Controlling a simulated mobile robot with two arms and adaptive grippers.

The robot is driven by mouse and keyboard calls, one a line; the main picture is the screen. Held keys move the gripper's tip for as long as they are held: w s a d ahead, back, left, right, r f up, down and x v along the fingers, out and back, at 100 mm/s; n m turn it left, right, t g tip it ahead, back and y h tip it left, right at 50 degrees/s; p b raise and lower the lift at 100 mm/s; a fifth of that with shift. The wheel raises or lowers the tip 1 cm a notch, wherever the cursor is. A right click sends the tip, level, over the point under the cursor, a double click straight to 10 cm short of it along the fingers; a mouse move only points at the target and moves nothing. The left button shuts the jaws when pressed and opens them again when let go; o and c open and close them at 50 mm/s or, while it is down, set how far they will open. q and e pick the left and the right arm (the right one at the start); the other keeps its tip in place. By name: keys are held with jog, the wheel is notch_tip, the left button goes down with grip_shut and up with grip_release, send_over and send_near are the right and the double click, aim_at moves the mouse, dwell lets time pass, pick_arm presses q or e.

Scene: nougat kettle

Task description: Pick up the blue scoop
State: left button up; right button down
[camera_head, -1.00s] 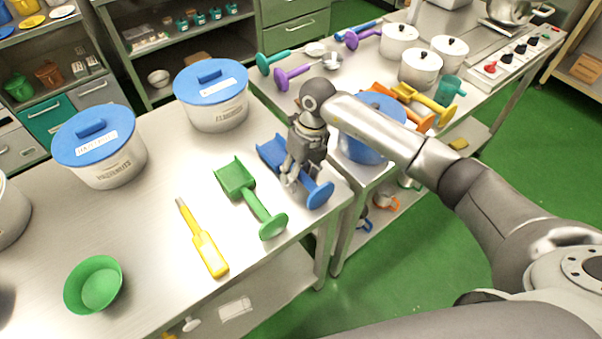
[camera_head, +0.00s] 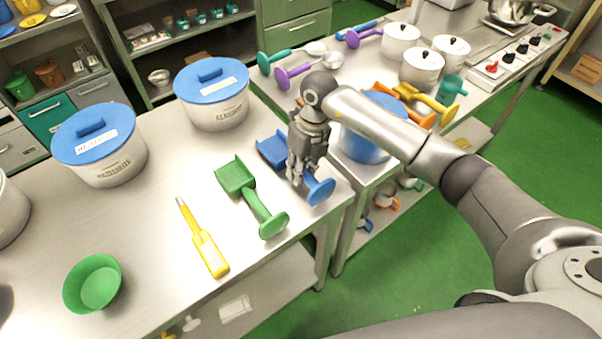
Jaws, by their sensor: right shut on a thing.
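The blue scoop (camera_head: 319,191) lies near the right end of the steel table, with its pan to the upper left and its round knob end toward the table's front edge. My right gripper (camera_head: 298,182) reaches down over its handle and is shut on it. The gripper hides the middle of the scoop. The scoop looks to be still at the table surface; I cannot tell if it is raised. My left gripper is not in view.
A green scoop (camera_head: 252,197) lies close to the left of the blue one. A yellow-handled tool (camera_head: 209,252) and green bowl (camera_head: 93,284) are further left. Two blue-lidded pots (camera_head: 213,97) stand behind. A blue container (camera_head: 366,142) stands right on the second table.

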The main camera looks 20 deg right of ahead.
jog(key=r, duration=0.1)
jog(key=r+b, duration=0.1)
jog(key=shift+s+a+r, duration=0.1)
jog(key=shift+a+r, duration=0.1)
jog(key=shift+r, duration=0.1)
jog(key=s+a+r, duration=0.4)
jog(key=s+r, duration=0.1)
jog(key=r, duration=0.2)
jog(key=s+a+r, duration=0.5)
jog(key=r, duration=0.2)
jog(key=shift+s+r, duration=0.15)
jog(key=shift+r, duration=0.05)
jog(key=shift+d, duration=0.15)
